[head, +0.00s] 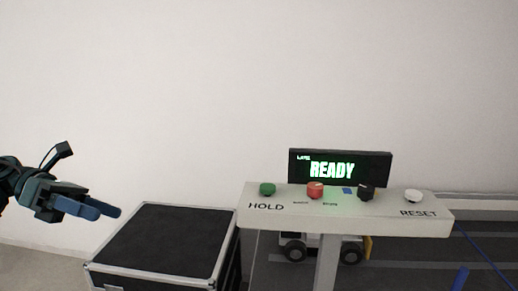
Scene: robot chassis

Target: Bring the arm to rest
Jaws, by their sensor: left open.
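My left gripper (108,211) is at the left edge, its arm coming in from the left. Its blue-tipped fingers point right and slightly down. It is open, with nothing seen between the fingers. It hangs in front of the wall, near the left side of a black case, and well apart from the control panel (380,205). My right gripper is not in view.
The pale panel carries a green button (267,189), a red knob (315,190), a black knob (366,192) and a white button (413,196). Its display (340,169) reads READY. The black case (165,240) stands left; a small wheeled vehicle (294,246) is behind the post.

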